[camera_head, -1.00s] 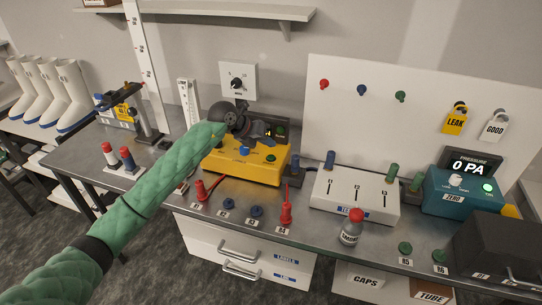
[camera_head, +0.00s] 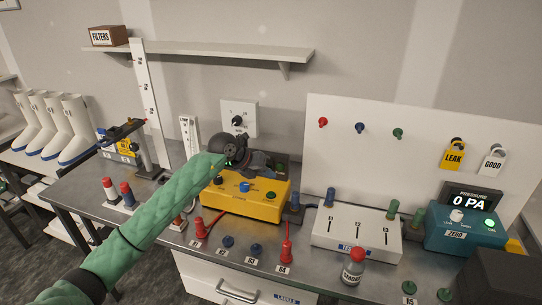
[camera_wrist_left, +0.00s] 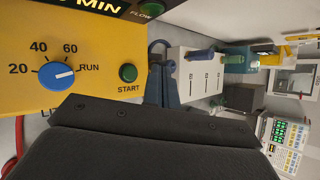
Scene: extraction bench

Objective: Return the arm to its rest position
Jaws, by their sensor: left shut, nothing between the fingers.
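My left arm, in a green quilted sleeve, reaches in from the left in the head view. Its dark left gripper (camera_head: 262,163) is above the back of the yellow pump box (camera_head: 222,199) and hides part of it. In the left wrist view, the shut gripper (camera_wrist_left: 160,120) fills the lower part, with nothing between its fingers. The yellow box (camera_wrist_left: 30,95) shows there with its blue dial (camera_wrist_left: 57,75) and green START button (camera_wrist_left: 128,73). I cannot tell whether the gripper touches the box. My right gripper is not in view.
A white valve box (camera_head: 335,240) stands right of the yellow box. A tall white scale (camera_head: 148,95) and a shelf (camera_head: 225,52) are behind my arm. Red and blue plugs (camera_head: 228,241) line the bench front.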

